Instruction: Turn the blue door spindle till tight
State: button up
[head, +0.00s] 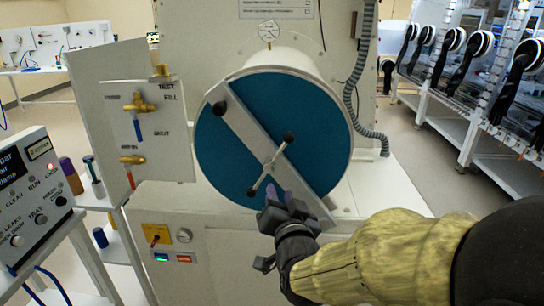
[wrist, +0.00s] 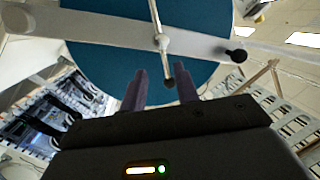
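The round blue door (head: 316,126) closes the end of a white cylinder. A grey bar (head: 240,122) lies diagonally across it. The spindle (head: 268,167) stands at the middle of the bar, with thin rods ending in black knobs, one at upper right and one at lower left. My gripper (head: 287,202) is just below and right of the spindle, in front of the door. In the wrist view, the two fingers of my gripper (wrist: 160,88) are apart, with a black knob (wrist: 168,82) seen between or just beyond them. I cannot tell if they touch it. The spindle hub (wrist: 160,42) is above.
A valve panel (head: 140,125) stands left of the door, with a control box (head: 30,195) further left. A dial gauge (head: 269,31) is above the cylinder. A grey corrugated hose (head: 352,95) runs down its right side. Gloveboxes (head: 500,75) line the right, beyond open floor.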

aim_at(271, 167)
jog(key=shift+w+a+r+p, duration=0.15)
jog(key=shift+w+p, duration=0.3)
jog(key=shift+p, duration=0.8)
jog(key=shift+w+a+r+p, duration=0.1)
jog(key=shift+w+p, duration=0.3)
jog(key=shift+p, duration=0.8)
jog(key=shift+w+p, duration=0.15)
jog(key=shift+p, duration=0.25)
jog(key=w+p, duration=0.1)
jog(key=w, duration=0.2)
jog(key=w+a+p, duration=0.1)
jog(key=w+p, duration=0.1)
jog(key=w, duration=0.2)
jog(key=w+a+p, duration=0.1)
jog(key=w, duration=0.3)
jog(key=shift+w+a+f, duration=0.1)
jog(key=shift+w+f, duration=0.15)
jog(key=shift+s, duration=0.1)
grip_shut()
